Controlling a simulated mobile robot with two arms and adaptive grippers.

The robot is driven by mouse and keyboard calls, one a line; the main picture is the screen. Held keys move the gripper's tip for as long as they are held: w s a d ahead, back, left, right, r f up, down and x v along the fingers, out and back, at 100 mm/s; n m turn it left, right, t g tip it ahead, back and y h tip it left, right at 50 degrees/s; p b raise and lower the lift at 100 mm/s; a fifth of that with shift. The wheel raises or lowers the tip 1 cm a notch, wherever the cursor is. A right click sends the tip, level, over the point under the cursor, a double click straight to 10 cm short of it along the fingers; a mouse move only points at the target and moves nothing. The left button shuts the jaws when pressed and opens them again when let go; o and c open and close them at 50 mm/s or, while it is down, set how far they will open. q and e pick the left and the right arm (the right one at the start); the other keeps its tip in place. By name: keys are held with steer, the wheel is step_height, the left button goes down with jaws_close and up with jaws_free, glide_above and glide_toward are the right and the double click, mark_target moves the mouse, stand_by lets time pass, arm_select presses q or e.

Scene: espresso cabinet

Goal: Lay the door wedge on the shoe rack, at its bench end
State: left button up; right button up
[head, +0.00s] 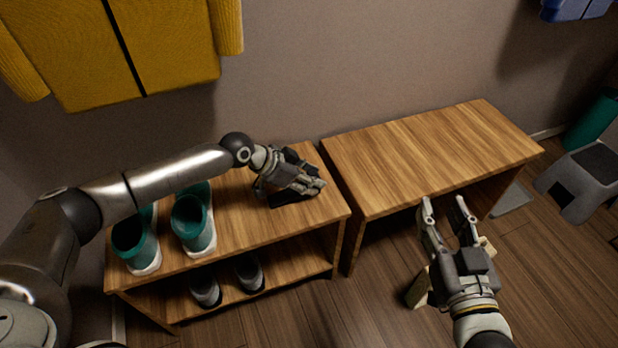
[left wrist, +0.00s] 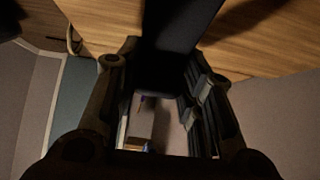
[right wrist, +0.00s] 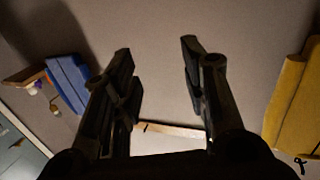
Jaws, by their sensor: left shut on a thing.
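The shoe rack (head: 240,219) is a wooden two-level stand at the left. Its right end is beside the wooden bench (head: 430,150), with a narrow gap between. My left gripper (head: 314,187) is low over the rack's top near that bench end. It is shut on the door wedge (head: 288,199), a black piece mostly hidden by the fingers. The wedge also shows as a dark shape between the fingers in the left wrist view (left wrist: 180,25). I cannot tell whether it touches the board. My right gripper (head: 447,203) is open and empty in front of the bench.
Teal boots (head: 194,222) stand on the rack's left half, and grey shoes (head: 206,289) on its lower shelf. A yellow coat (head: 130,50) hangs above. A grey stool (head: 585,178) and a teal bin (head: 594,122) stand at the right. The bench top is clear.

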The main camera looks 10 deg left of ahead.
arm_select(q)
steer(key=o, duration=1.1)
